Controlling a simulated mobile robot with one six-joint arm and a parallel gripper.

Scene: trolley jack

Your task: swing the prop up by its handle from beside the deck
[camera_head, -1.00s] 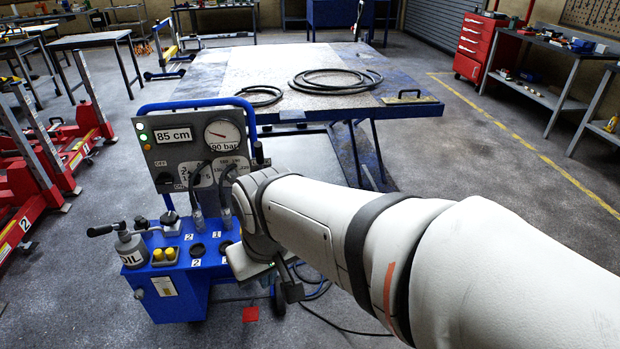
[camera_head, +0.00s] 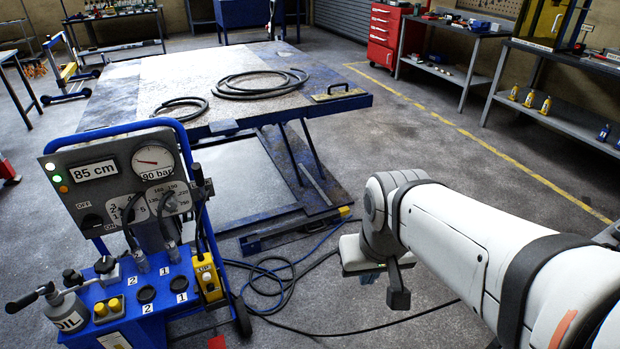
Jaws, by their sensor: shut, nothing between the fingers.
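The deck (camera_head: 130,88) is a worn blue and grey lift platform, raised on blue legs over a low blue base frame (camera_head: 285,231).
A blue pump trolley (camera_head: 150,310) with a gauge panel (camera_head: 120,178) stands at the front left. Hoses (camera_head: 275,285) loop on the floor between it and my gripper. Coiled hoses (camera_head: 262,83) lie on the deck. Floor right of the deck is clear up to the benches (camera_head: 550,115).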

